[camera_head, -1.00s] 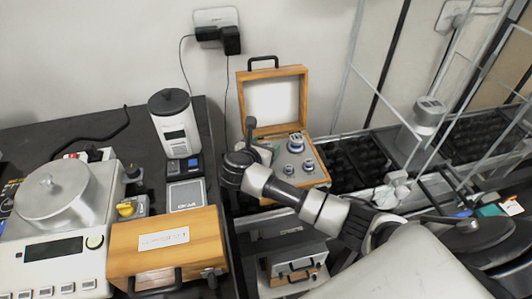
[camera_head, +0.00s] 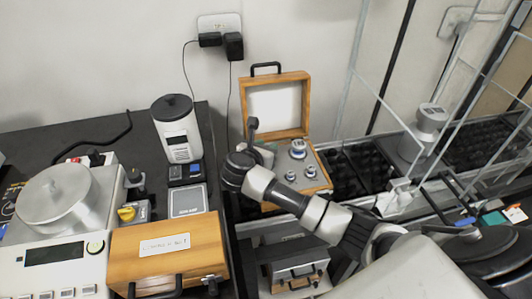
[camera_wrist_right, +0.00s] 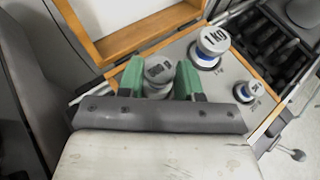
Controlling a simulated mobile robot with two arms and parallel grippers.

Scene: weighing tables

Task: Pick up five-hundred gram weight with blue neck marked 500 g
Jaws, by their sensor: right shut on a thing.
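My right gripper (camera_wrist_right: 160,82) has green finger pads and is shut on a silver weight (camera_wrist_right: 160,72) in the right wrist view. The mark on its top is too blurred to read for sure, and its neck is hidden by the fingers. Beside it stands a larger weight (camera_wrist_right: 212,44) marked 1 KG with a blue neck, which also shows in the head view (camera_head: 298,147). A smaller weight (camera_wrist_right: 249,91) stands further right. In the head view my right gripper (camera_head: 262,155) reaches into the left side of the open wooden weight box (camera_head: 318,170). My left gripper is out of view.
The box's raised lid (camera_head: 274,104) stands behind the weights. On the black table (camera_head: 80,136) at left are a balance (camera_head: 55,246), a closed wooden case (camera_head: 165,251) and a white cylindrical device (camera_head: 176,133). Dark racks (camera_head: 365,170) lie right of the box.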

